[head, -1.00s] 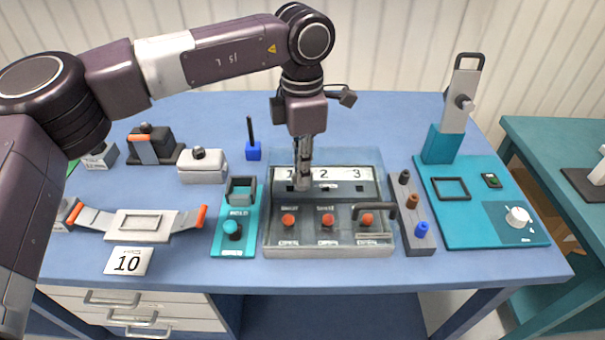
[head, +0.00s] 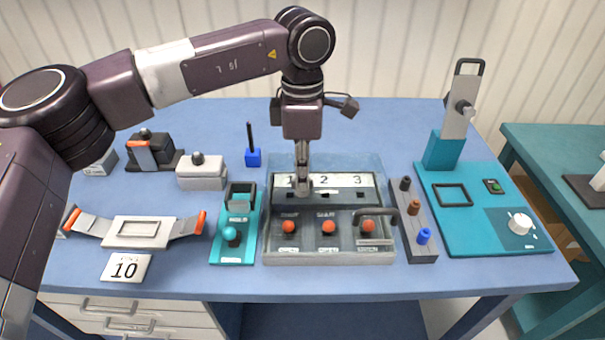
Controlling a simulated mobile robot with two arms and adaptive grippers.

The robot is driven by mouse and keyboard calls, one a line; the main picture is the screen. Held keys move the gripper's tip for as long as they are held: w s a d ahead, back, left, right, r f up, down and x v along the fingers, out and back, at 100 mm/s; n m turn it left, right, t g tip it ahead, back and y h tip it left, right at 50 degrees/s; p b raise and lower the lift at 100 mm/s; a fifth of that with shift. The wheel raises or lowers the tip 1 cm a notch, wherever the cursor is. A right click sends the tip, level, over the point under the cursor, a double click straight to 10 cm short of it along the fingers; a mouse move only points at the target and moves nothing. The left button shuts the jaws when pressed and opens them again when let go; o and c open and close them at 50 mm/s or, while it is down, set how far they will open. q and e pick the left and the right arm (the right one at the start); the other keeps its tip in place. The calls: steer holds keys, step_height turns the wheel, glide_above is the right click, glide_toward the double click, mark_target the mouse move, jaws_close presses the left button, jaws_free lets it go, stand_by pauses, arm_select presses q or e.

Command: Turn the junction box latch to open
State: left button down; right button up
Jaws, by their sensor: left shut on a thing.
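A grey box (head: 328,258) with a clear cover stands at the front middle of the table. It carries a white strip (head: 341,180) marked 1, 2, 3, several red knobs (head: 328,228) and a dark bar handle (head: 376,218) at its right. I cannot tell which part is the latch. My left gripper (head: 303,190) points straight down at the strip, between the 1 and the 2. It is shut on a small part there, which its fingers hide. My right gripper is not in view.
A teal holder (head: 233,252) stands just left of the box, and a dark block with coloured pegs (head: 414,226) just right. A teal board (head: 470,240) with an upright post fills the right side. Grey boxes (head: 203,178) and a strapped plate (head: 139,231) lie left.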

arm_select(q)
steer(key=c, duration=2)
jaws_free()
steer(key=shift+c, duration=0.2)
step_height(320, 180, up, 12)
